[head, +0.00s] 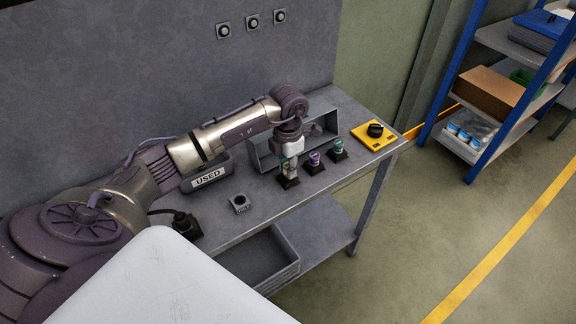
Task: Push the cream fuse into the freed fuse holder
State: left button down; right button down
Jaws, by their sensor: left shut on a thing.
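My left gripper (289,167) points down over the leftmost of three black fuse holders on the grey bench. It is shut on the cream fuse, which is mostly hidden between the fingers. The leftmost fuse holder (288,182) shows its dark base right under the fingertips. I cannot tell how deep the fuse sits in it. To the right stand a holder with a purple fuse (314,158) and one with a green fuse (338,146). My right gripper is not in view.
A grey bin marked USED (208,178) stands to the left. A small grey block with a hole (240,203) sits in front of it. An open grey bin (262,151) lies behind the holders. A yellow plate with a black knob (375,134) is at the bench's right end.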

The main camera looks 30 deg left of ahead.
pick_arm(q)
jog(key=shift+f+b, duration=0.55)
jog(key=shift+f, duration=0.25)
jog(key=c, duration=0.8)
grip_release()
jog(key=shift+r, duration=0.2)
notch_tip(320, 180, up, 12)
jog(key=shift+f, duration=0.15)
